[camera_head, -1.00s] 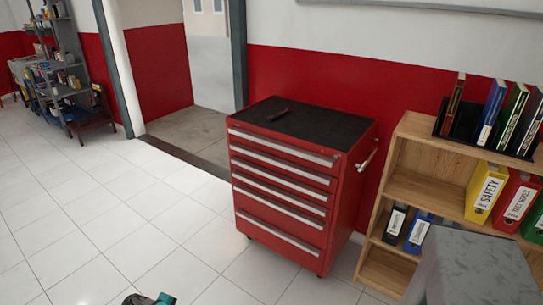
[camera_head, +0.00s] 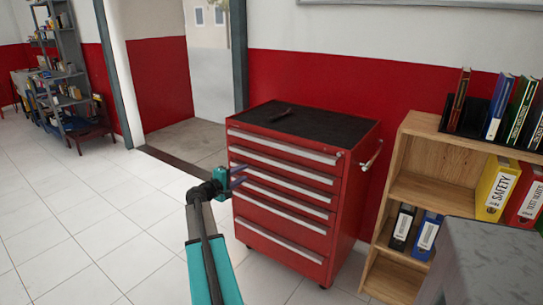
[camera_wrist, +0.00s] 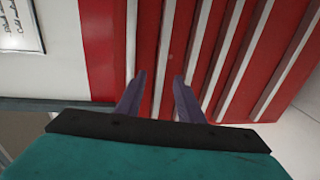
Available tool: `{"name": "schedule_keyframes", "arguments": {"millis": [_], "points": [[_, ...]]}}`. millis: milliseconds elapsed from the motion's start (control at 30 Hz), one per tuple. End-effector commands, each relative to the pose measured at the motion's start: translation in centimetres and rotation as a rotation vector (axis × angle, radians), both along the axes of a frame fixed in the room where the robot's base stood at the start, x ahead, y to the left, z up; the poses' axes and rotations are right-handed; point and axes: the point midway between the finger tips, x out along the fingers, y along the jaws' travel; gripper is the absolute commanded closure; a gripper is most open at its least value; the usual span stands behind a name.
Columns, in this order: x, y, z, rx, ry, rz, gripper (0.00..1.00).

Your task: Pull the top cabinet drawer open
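The red tool cabinet (camera_head: 345,200) stands upright against the wall, and its stacked drawers look shut. The top drawer (camera_head: 285,146) has a long silver handle strip just below the black cabinet top. My gripper (camera_head: 239,175) is in front of the left side of the cabinet, lower than the top handle, around the second or third drawer in the picture. In the wrist view my gripper (camera_wrist: 157,88) has its two purple fingers apart with nothing between them. The red drawer fronts and silver strips run upright there, beyond the fingertips. I cannot tell whether the fingers touch.
A wooden bookshelf (camera_head: 405,185) with binders stands to the right, with a grey block (camera_head: 490,265) in front. A metal shelf (camera_head: 68,75) is at the far left. The tiled floor (camera_head: 90,220) on the left is open.

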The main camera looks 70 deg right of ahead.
Motion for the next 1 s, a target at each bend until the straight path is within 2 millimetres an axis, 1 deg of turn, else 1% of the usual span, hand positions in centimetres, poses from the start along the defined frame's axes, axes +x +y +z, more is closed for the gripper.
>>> {"name": "schedule_keyframes", "arguments": {"millis": [33, 100, 200, 267, 367, 733, 867, 1000], "points": [[-1.1, -1.5, 1.4, -0.035, 0.012, -0.012, 0.66], [-2.2, -2.7, 3.2, -0.073, 0.028, -0.021, 0.66], [-3.2, -3.6, 4.9, -0.104, 0.044, -0.030, 0.66], [-3.5, -3.9, 5.4, -0.114, 0.049, -0.032, 0.66], [-3.6, -4.0, 5.7, -0.119, 0.053, -0.034, 0.66], [-3.7, -4.2, 5.6, -0.117, 0.051, -0.035, 0.66], [-3.9, -4.9, 5.6, -0.116, 0.051, -0.035, 0.66], [-4.1, -6.1, 5.6, -0.116, 0.052, -0.035, 0.66]]}}
